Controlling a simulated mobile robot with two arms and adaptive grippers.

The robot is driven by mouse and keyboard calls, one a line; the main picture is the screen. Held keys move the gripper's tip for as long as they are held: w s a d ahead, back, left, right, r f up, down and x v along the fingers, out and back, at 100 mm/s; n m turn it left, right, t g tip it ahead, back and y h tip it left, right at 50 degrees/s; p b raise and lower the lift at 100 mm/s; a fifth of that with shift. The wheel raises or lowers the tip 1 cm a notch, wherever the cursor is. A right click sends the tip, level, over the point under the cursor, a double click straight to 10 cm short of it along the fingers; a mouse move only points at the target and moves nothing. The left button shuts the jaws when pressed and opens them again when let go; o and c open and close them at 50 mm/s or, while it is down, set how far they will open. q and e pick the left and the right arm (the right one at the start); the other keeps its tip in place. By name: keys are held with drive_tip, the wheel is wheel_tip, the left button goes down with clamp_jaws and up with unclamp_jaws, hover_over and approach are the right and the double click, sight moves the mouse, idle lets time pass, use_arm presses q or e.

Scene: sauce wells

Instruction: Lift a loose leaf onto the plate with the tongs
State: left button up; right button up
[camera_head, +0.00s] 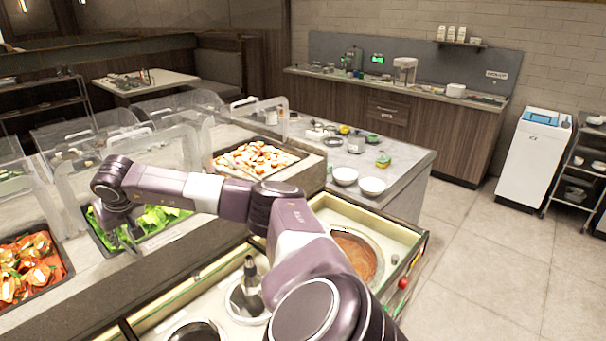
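Green leaves (160,217) lie in a dark tray (182,225) on the left side of the counter. My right arm reaches across from the bottom of the camera_head view. My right gripper (127,238) points down at the left end of the leaf tray, low over the leaves. Its fingers are small and partly merged with grey shapes, so I cannot tell whether they hold tongs or a leaf. No tongs stand out clearly. I cannot clearly identify the plate. My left gripper is out of view.
A tray of orange-red food (30,268) is at the left, and a tray of pale and red pieces (258,158) behind. Clear guards (165,150) stand behind the leaves. A round sauce well (357,252) is right of my arm. White bowls (372,187) stand on the far counter.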

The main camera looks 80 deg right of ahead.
wheel_tip(320, 180, up, 12)
drive_tip(key=p, duration=0.9)
drive_tip(key=shift+p, duration=0.3)
drive_tip(key=shift+r, duration=0.15)
